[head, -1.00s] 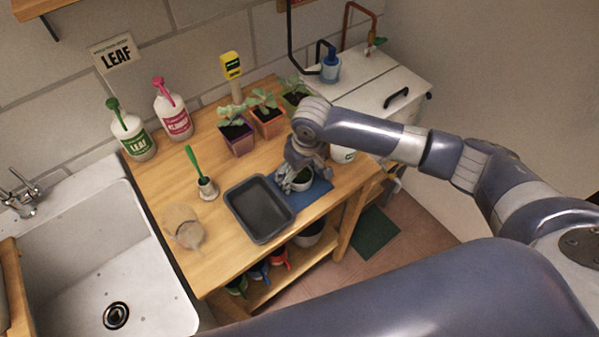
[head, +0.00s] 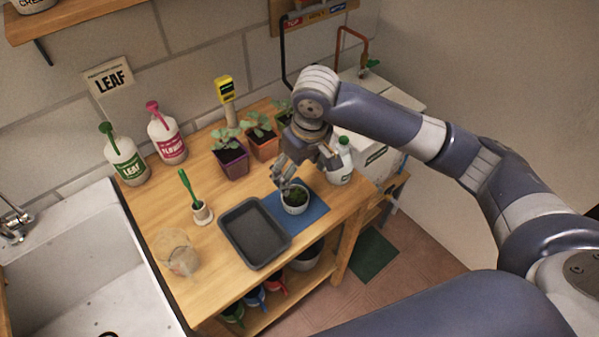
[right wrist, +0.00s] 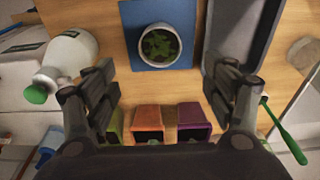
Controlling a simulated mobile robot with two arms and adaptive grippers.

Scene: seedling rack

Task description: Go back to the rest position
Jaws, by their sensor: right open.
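My right gripper (head: 308,170) is open above the back part of the wooden table. Its two spread fingers also show in the right wrist view (right wrist: 172,85), with nothing between them. A white pot with green leaves (head: 295,202) stands upright on a blue mat (head: 312,212), below and in front of the gripper. In the right wrist view the pot (right wrist: 159,46) is beyond the fingertips and apart from them. My left gripper is not in view.
A dark tray (head: 253,235) lies left of the mat. Potted seedlings (head: 231,162) stand behind, near the gripper. A white bottle (head: 341,165) is just right of it.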

